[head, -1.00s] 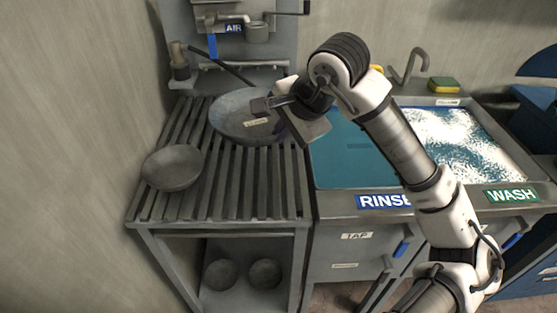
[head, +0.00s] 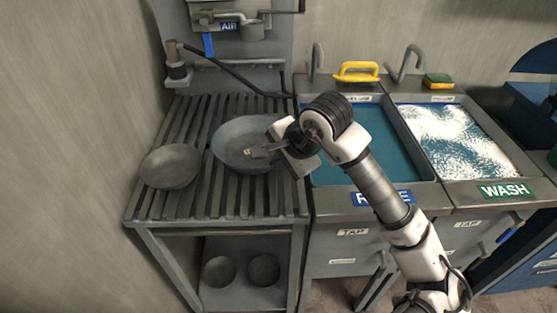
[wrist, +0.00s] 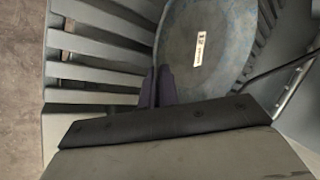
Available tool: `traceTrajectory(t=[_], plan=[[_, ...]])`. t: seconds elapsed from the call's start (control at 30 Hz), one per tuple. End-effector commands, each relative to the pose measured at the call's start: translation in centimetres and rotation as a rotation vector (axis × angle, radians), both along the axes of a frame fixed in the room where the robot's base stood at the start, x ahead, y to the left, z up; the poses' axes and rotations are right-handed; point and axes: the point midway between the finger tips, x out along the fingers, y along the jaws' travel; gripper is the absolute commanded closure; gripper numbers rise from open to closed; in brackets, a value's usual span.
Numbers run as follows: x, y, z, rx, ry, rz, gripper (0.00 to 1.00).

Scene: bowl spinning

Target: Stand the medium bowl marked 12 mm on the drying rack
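A round grey-blue bowl (head: 232,135) is at the right part of the slatted drying rack (head: 180,205). My gripper (head: 258,152) is at the bowl's near right side. In the wrist view its dark fingers (wrist: 157,87) are close together at the bowl's edge, shut on the rim. I cannot tell whether the bowl's underside touches the slats. A second, smaller-looking grey bowl (head: 171,166) sits on the rack's left side.
Two small dark bowls (head: 218,271) (head: 263,269) stand on the shelf below. The rinse basin (head: 385,135) and the foamy wash basin (head: 455,140) lie to the right. A dark bar (head: 235,72) slants over the rack's back. The rack's front slats are bare.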

Motion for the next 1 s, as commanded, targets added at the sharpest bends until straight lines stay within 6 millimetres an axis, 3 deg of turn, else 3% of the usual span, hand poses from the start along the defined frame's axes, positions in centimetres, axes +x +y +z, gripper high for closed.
traceTrajectory(t=[0.13, 0.3, 0.73, 1.0], plan=[[0.0, 0.0, -0.4, 0.000, -0.002, 0.000, 1.00], [0.0, 0.0, -0.2, 0.000, 0.000, 0.000, 0.76], [-0.1, -0.1, 0.4, 0.000, -0.001, -0.002, 0.76], [-2.5, -2.1, 5.1, -0.004, -0.005, -0.002, 0.76]])
